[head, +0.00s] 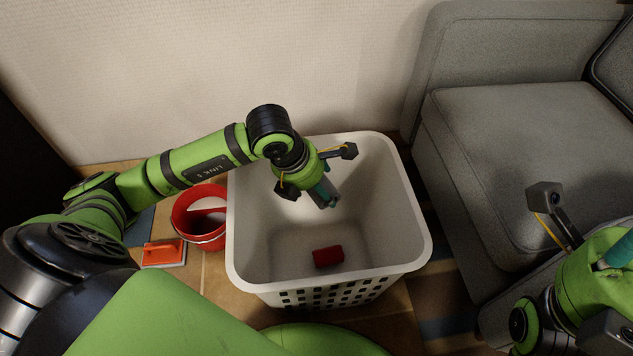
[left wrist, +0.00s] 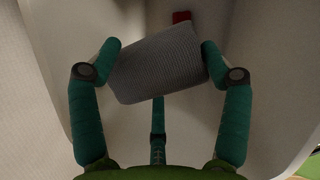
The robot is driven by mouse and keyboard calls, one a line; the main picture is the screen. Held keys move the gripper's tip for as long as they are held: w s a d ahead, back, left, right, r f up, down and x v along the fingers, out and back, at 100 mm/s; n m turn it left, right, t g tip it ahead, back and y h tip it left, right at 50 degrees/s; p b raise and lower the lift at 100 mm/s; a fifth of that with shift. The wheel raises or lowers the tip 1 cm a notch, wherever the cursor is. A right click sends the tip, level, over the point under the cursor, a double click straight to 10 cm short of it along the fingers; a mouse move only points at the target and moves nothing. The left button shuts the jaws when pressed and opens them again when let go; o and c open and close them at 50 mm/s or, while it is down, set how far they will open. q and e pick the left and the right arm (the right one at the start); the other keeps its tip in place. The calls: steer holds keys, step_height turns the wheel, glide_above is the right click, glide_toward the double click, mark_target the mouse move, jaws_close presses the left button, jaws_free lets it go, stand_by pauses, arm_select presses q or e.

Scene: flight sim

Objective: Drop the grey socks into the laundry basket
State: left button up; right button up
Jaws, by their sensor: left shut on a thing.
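The grey socks (left wrist: 158,65), a ribbed grey bundle, are pinched between the teal fingertips of my left gripper (left wrist: 161,50) in the left wrist view. In the head view my left gripper (head: 327,195) points down inside the opening of the white laundry basket (head: 418,225), and the socks are mostly hidden there. The basket stands upright on the floor, with holes in its front wall. The socks appear to hang above the basket floor. My right gripper (head: 606,262) is at the right edge of the head view, outside the basket, and its fingers are partly cut off.
A red item (head: 328,257) lies on the basket floor. A red bucket (head: 200,228) and an orange-red scrubber-like tool (head: 163,253) are left of the basket. A grey sofa (head: 520,140) stands to the right, with a plain wall (head: 200,70) behind.

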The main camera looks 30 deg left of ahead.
arm_select(q)
steer(key=o, duration=1.1)
steer(key=shift+c, duration=0.2)
steer(key=v, duration=1.2)
steer(key=shift+w, duration=0.1)
